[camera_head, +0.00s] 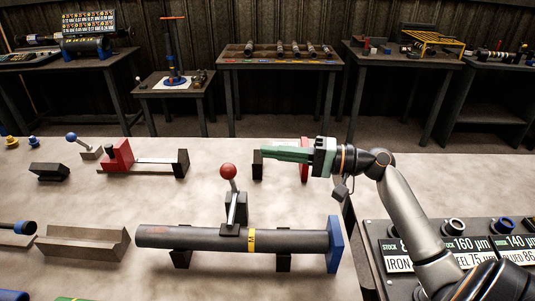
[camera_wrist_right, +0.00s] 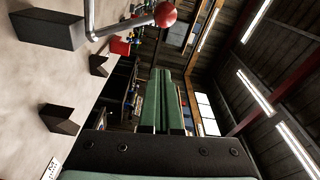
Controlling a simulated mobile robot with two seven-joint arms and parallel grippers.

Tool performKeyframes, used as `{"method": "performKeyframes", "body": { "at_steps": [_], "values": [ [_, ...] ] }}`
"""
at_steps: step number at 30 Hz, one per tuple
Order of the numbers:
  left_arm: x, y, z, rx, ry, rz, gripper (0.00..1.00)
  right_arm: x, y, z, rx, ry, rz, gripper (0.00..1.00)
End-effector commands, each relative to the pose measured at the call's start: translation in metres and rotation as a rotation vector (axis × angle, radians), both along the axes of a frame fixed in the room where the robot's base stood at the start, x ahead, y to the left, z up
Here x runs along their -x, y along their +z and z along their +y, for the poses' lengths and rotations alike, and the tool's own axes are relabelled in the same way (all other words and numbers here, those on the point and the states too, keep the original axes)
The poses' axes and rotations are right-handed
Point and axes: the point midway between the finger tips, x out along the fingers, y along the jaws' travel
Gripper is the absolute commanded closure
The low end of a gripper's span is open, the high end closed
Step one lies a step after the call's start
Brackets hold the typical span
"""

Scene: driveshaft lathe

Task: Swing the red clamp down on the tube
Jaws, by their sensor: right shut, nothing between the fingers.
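The dark grey tube (camera_head: 290,241) with a yellow band lies across black supports in the front middle, its right end at a blue plate (camera_head: 335,245). The clamp has a red ball (camera_head: 228,170) on a lever that stands up, leaning slightly left. Its grey arm (camera_head: 236,207) meets the tube's upper edge; I cannot tell whether it presses on the tube. My right gripper (camera_head: 264,154), green-fingered, is shut and empty, behind and right of the ball, apart from it. In the right wrist view the fingers (camera_wrist_right: 165,72) are together and the red ball (camera_wrist_right: 166,14) is at the top. My left gripper is not in view.
A red block fixture (camera_head: 119,156) with a rail stands at the back left. An empty grey trough (camera_head: 82,244) lies left of the tube. A panel with knobs and labels (camera_head: 458,243) is at the right.

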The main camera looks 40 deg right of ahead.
Motion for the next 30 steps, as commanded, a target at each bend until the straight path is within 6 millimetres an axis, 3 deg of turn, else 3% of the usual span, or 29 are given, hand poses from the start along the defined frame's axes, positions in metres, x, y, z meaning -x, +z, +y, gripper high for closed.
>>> {"method": "performKeyframes", "body": {
  "at_steps": [13, 21, 30],
  "values": [
    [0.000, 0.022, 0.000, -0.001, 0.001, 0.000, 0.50, -0.056, 0.005, 0.058, -0.001, 0.000, -0.001, 1.00],
    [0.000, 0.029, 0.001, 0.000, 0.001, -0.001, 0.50, -0.028, -0.002, 0.068, -0.001, 0.000, 0.001, 1.00],
    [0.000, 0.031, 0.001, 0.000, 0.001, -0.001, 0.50, -0.019, -0.004, 0.072, 0.000, -0.002, -0.001, 1.00]
  ]
}}
